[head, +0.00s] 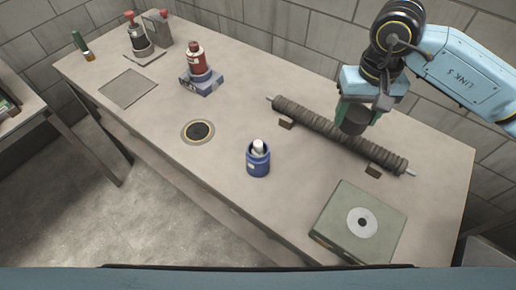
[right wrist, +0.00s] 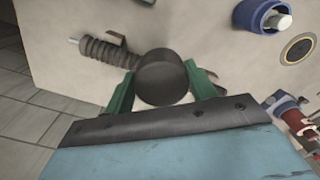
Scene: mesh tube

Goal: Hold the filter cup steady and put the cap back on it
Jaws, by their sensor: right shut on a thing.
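The filter cup (head: 258,163) is a blue cup standing upright and open near the middle of the table, with a white filter (head: 258,147) sticking out of its top. The cup also shows at the upper right of the right wrist view (right wrist: 258,20). My right gripper (head: 356,112) is shut on the dark round cap (head: 354,122), above the far side of the table, right of and apart from the cup. In the right wrist view the cap (right wrist: 162,78) sits between the green fingers. My left gripper is not in view.
A dark ribbed tube (head: 315,124) lies on small blocks, below or beside the held cap. A green box with a white disc (head: 365,236) is at front right. A ringed round plate (head: 198,131) lies left of the cup. A red bottle (head: 195,60) stands on a blue block.

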